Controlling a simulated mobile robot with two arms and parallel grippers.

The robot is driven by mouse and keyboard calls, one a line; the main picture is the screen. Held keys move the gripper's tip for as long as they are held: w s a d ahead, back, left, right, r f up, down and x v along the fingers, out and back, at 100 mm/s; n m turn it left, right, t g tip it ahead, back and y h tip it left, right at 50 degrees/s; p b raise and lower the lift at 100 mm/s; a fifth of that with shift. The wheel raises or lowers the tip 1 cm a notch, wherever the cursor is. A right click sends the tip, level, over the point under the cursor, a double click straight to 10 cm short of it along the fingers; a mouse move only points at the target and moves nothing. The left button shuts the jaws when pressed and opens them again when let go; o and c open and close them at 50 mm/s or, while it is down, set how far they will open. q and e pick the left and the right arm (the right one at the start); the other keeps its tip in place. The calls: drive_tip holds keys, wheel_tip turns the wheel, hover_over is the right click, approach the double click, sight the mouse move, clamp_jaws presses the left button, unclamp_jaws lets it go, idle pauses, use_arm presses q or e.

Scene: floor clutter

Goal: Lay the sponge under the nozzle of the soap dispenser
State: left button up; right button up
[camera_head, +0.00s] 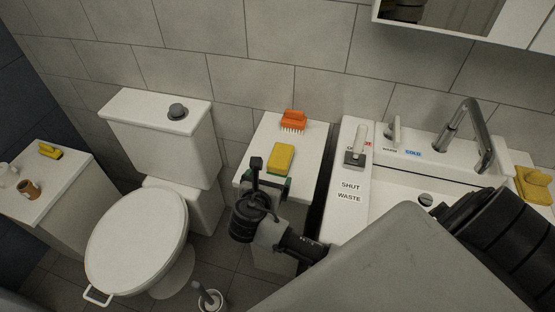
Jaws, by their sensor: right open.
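A yellow sponge (283,156) with a green underside lies flat on the narrow white cabinet (262,138) between the toilet and the sink. My right gripper (271,177) is open at the near side of the sponge and over the cabinet's front part. One dark fingertip shows just left of the sponge's near end; the other is partly hidden, and I cannot tell whether they touch it. I cannot pick out the soap dispenser with certainty; a yellow item (533,184) at the right edge is too unclear to name. My left gripper is not in view.
An orange brush (293,121) stands behind the sponge. The toilet (137,238) is left, with a toilet brush (209,297) on the floor. The sink unit (395,190) with a tall tap (470,130) is right, partly behind my arm. A left cabinet holds a brown jar (29,189).

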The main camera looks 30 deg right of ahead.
sight(277, 164)
drive_tip(key=x, duration=1.1)
drive_tip(key=shift+d+r, duration=0.1)
drive_tip(key=shift+r, duration=0.1)
drive_tip(key=shift+s, duration=0.1)
drive_tip(key=c, duration=1)
drive_tip(key=shift+c, duration=0.3)
drive_tip(key=shift+r, duration=0.15)
